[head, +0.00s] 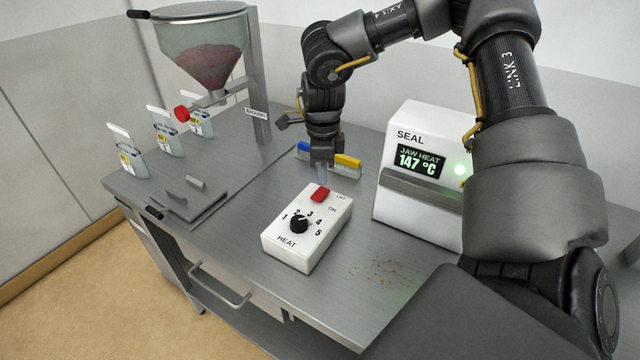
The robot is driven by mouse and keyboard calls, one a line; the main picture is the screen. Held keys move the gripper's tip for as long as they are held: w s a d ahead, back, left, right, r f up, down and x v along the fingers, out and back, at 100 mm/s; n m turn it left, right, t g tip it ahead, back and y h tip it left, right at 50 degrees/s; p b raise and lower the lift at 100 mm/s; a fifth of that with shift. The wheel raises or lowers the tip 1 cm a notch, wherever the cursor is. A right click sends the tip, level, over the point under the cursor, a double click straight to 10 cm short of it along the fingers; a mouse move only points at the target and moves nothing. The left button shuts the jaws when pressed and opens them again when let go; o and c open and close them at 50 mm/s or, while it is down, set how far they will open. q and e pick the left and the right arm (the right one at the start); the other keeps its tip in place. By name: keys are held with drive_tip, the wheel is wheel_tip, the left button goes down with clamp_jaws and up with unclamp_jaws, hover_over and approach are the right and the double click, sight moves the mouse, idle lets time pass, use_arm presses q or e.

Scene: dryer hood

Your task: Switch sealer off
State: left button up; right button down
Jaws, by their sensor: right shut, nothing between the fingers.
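The white control box (290,250) stands on the metal bench, with a black heat knob (299,224) and a red switch (320,195) beside the OFF and ON labels. The knob is marked 1 to 5. I cannot tell which way the switch is tipped. The white sealer (395,205), marked SEAL, shows "JAW HEAT 147 °C" on its display (416,161) and has a lit green lamp (460,169). My right gripper (321,177) points down, shut and empty, just above or behind the switch. I cannot tell whether it touches. My left gripper is not in view.
A hopper (203,65) with dark reddish contents stands at the back left. Several pouches (127,155) stand near the left edge. Blue and yellow pieces (347,163) lie behind the control box. Crumbs (385,272) lie on clear bench to its right.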

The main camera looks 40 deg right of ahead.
sight(322, 191)
drive_tip(key=shift+r+p, duration=1)
drive_tip(key=shift+r, duration=1.15)
